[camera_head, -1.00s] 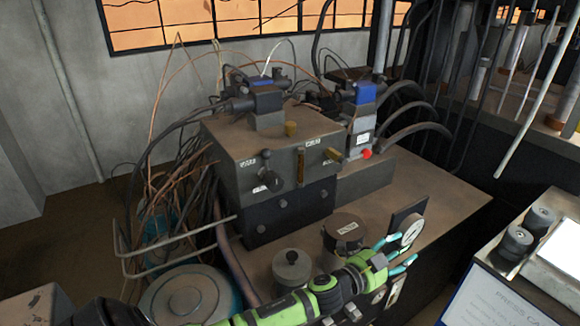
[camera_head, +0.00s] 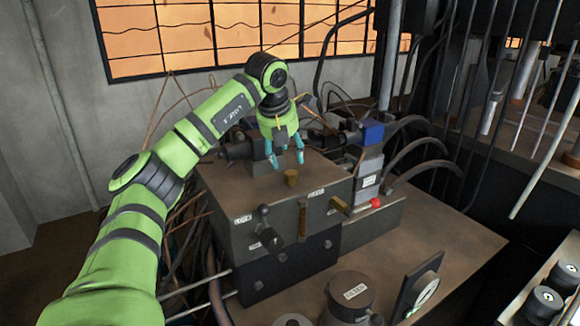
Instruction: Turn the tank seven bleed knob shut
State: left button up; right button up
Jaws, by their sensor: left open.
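My left gripper (camera_head: 287,162) is open, pointing down over the top of the brown manifold block (camera_head: 240,199), with its teal fingertips apart and nothing between them. Other controls sit on the block's faces: black knobs (camera_head: 269,239), a brass lever (camera_head: 302,222) and a brass knob (camera_head: 339,205) at the right. Their small white labels are too small to read, so I cannot tell which is tank seven's. My right gripper is out of view.
A blue-topped valve (camera_head: 372,134) with black hoses stands right of the block, with a red button (camera_head: 376,202) below it. The brown tank top (camera_head: 455,244) is bare at right.

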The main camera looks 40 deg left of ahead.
aim_at(291, 173)
pick_arm(q)
jog(key=p+x, duration=0.2)
jog(key=x, duration=0.4)
jog(key=shift+d+f, duration=0.1)
jog(key=shift+f, duration=0.2)
jog(key=c, duration=1.1)
jog(key=shift+r, duration=0.1)
